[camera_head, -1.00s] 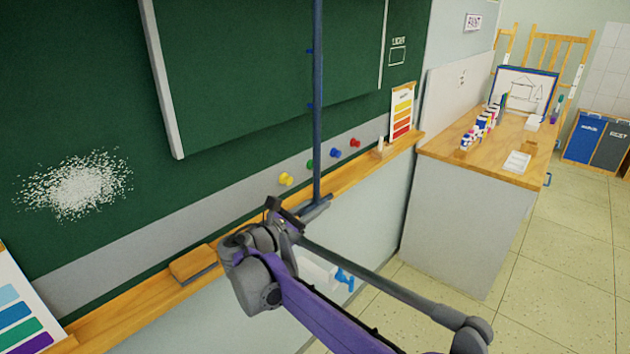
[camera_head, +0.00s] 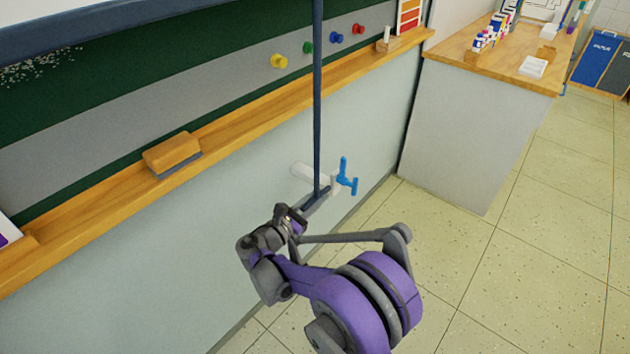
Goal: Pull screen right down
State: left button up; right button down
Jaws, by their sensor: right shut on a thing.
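A dark blue vertical rod (camera_head: 317,100) hangs in front of the wall, with a short dark foot at its lower end. My right gripper (camera_head: 299,214) is at this foot, below the wooden ledge, and is shut on it. The fingertips are small and partly hidden by my wrist. A dark blue-grey bar (camera_head: 150,28) crosses the top left of the head view above the board; it looks like the lower edge of the screen, whose upper part is out of frame. My left gripper is not in view.
The green board (camera_head: 210,105) has a wooden ledge (camera_head: 230,115) with an eraser (camera_head: 172,152). A white and blue tap-like fitting (camera_head: 345,178) is on the wall close beside the rod's foot. A counter (camera_head: 470,110) stands right. Tiled floor (camera_head: 540,240) is clear.

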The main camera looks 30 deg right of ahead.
jog(key=shift+s+f, duration=0.15)
jog(key=shift+f, duration=1.85)
jog(key=c, duration=0.8)
grip_release()
jog(key=shift+d, duration=0.1)
jog(key=p+v, duration=0.1)
jog(key=v, duration=1)
jog(key=shift+p, duration=0.35)
